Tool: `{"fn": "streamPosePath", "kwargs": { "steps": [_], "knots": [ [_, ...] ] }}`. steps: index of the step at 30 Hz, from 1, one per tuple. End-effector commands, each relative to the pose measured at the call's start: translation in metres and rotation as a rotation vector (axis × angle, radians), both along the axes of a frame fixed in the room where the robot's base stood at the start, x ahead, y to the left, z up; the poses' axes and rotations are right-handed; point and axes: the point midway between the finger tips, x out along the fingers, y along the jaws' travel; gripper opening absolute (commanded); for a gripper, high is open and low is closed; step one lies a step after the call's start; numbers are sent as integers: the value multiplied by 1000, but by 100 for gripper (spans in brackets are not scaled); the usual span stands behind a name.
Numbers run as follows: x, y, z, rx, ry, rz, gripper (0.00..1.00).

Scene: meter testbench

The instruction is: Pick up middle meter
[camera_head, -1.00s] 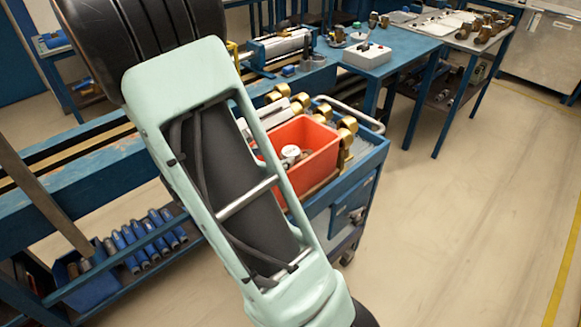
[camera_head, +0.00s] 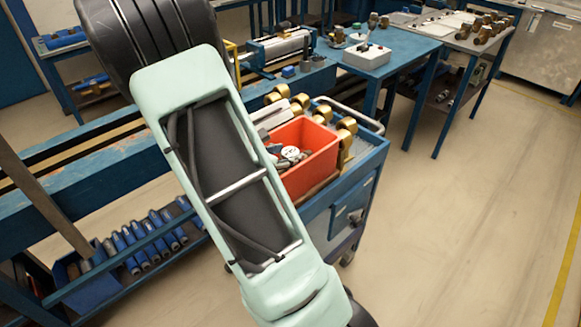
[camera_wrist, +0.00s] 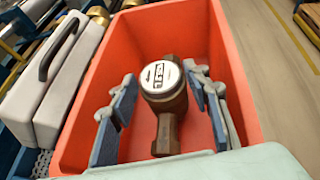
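A brass meter (camera_wrist: 165,108) with a round white dial lies in the red bin (camera_wrist: 84,138) in the wrist view. It is the only meter I can make out clearly in the bin there. My gripper (camera_wrist: 161,104) is open, with one blue-padded finger on each side of the meter and gaps visible between pads and meter. In the head view, the white dial (camera_head: 290,153) shows inside the red bin (camera_head: 318,163), partly hidden by my arm.
The bin stands on a blue trolley (camera_head: 345,205) with brass fittings (camera_head: 347,127) along its edge. A grey case (camera_wrist: 50,88) with a black handle is left of the bin. A blue workbench (camera_head: 372,62) is behind. Floor at the right is clear.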

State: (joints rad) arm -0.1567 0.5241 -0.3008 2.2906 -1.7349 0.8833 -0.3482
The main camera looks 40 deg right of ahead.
Motion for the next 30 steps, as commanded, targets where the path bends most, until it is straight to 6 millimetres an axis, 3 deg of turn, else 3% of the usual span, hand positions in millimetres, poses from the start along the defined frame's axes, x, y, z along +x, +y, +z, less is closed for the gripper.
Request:
{"fn": "streamPosePath", "kwargs": {
  "steps": [9,22,30],
  "knots": [
    [0,0,0,0,0,0,0],
    [1,0,7,-3,-4,0,0],
    [1,0,44,-3,-9,-2,0]
  ]
}}
